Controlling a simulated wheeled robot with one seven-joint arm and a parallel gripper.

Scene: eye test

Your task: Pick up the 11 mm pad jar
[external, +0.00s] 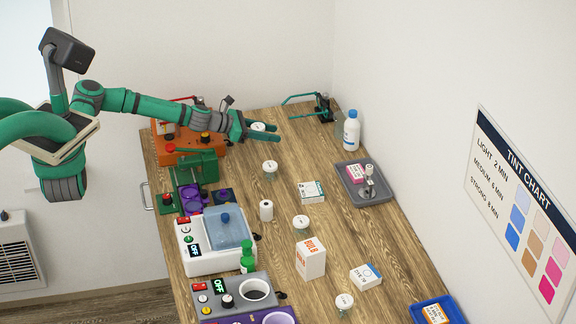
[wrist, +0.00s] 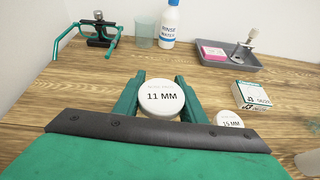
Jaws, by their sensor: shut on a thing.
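The 11 mm pad jar (wrist: 160,99) has a round white lid printed "11 MM", facing up in the wrist view. My gripper (wrist: 163,95) is shut on it, with one green finger on each side of the jar. In the external view my gripper (external: 265,131) is at the far end of the wooden table, and the jar's white lid (external: 258,126) shows between the fingers. The jar's body is mostly hidden by the fingers and lid. I cannot tell whether its base touches the table.
A 15 mm jar (wrist: 229,119) stands close on the right, with a white box (wrist: 252,95) beyond it. A rinse water bottle (external: 351,131), a grey tray (external: 376,200) and a teal-framed tool (external: 305,98) stand farther off. Orange equipment (external: 205,152) sits left. Bare table lies between.

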